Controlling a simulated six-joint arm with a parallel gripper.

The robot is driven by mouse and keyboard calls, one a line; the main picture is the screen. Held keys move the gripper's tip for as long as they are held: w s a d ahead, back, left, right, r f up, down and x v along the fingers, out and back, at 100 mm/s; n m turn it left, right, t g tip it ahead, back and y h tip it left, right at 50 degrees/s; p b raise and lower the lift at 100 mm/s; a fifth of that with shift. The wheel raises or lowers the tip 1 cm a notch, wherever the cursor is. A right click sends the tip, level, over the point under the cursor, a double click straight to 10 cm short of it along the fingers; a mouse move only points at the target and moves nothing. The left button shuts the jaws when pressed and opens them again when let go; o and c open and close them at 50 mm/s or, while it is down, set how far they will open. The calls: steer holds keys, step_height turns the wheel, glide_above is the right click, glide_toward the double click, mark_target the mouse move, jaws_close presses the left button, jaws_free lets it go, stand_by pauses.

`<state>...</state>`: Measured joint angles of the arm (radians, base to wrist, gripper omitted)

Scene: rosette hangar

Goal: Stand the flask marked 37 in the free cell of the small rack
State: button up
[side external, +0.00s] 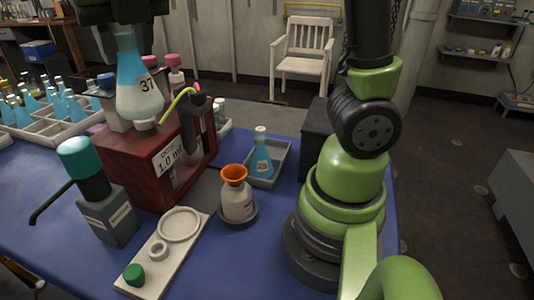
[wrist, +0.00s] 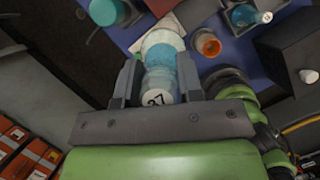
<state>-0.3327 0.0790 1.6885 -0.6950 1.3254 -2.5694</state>
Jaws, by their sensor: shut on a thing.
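The flask marked 37 (side external: 138,80) hangs from my gripper (side external: 122,22) above the red box, its wide end down and its narrow end at the fingers. The rack is right of my gripper, well apart.
The red box (side external: 130,172) marked 1.0 ml stands below the held flask. A white bottle with an orange funnel (side external: 235,175) stands before the rack. A grey bottle with teal cap (side external: 106,215) and a white plate (side external: 150,262) are nearer. A pale crate (side external: 35,133) holds several blue flasks.

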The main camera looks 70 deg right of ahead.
step_height(320, 180, up, 4)
steer(key=d+m+g+h, duration=0.2)
steer(key=d+m, duration=0.5)
steer(key=d, duration=0.7)
steer(key=s+d+m+g, duration=0.3)
steer(key=s+d+m, duration=0.6)
steer(key=d, duration=0.6)
steer(key=shift+s+f+m+g, duration=0.35)
steer(key=shift+s+m+g, duration=0.05)
steer(key=shift+s, duration=0.2)
step_height(320, 180, down, 29)
steer(key=shift+w+r, duration=0.1)
steer(key=shift+w, duration=0.05)
steer(key=o, duration=0.8)
steer(key=shift+c, duration=0.2)
